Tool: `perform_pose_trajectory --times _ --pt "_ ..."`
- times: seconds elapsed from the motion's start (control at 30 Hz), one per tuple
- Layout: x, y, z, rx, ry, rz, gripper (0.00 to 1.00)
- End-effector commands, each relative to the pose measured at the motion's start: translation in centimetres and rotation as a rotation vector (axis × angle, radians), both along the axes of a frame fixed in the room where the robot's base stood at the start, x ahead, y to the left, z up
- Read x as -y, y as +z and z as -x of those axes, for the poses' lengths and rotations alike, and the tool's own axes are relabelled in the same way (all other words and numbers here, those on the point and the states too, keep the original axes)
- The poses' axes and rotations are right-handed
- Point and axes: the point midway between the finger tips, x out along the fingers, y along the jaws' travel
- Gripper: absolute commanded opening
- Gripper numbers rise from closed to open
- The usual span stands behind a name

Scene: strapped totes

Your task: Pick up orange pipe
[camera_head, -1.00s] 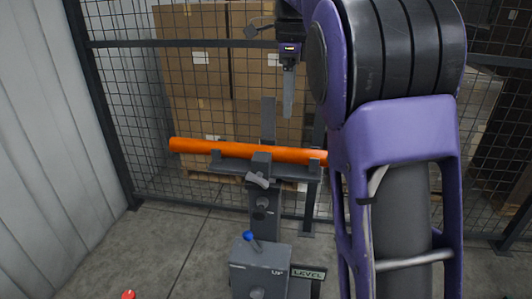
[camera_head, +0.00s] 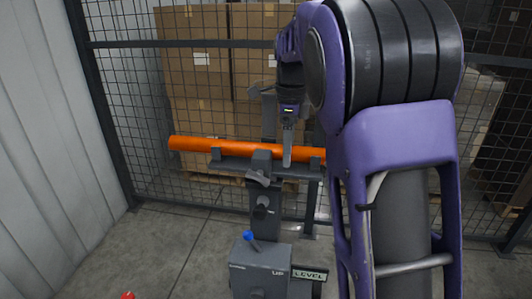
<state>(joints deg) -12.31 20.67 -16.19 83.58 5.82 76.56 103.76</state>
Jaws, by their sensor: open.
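The orange pipe (camera_head: 205,145) lies roughly level across a grey stand's cradle (camera_head: 235,164), its left end sticking out past the cradle. Its right end is hidden behind my purple arm. My gripper (camera_head: 287,160) points down at the right part of the pipe. One finger shows in front of the pipe and overlaps it in the picture. The other finger is hidden, and I cannot tell whether the finger touches the pipe. The jaws are open.
A grey box with a blue-knobbed lever (camera_head: 250,238) and a LEVEL sign (camera_head: 310,275) sits low on the stand. A wire mesh fence (camera_head: 140,90) stands behind, with cardboard boxes (camera_head: 200,95) beyond it. A pale corrugated wall (camera_head: 45,150) is at left.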

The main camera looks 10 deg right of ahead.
Motion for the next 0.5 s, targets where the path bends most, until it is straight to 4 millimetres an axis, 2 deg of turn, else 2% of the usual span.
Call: perform_pose_trajectory --times 0.2,0.5 --pt "-0.02 -0.04 -0.01 0.0 0.0 0.0 0.82" --pt "-0.01 -0.02 0.0 0.0 0.0 0.0 0.28"
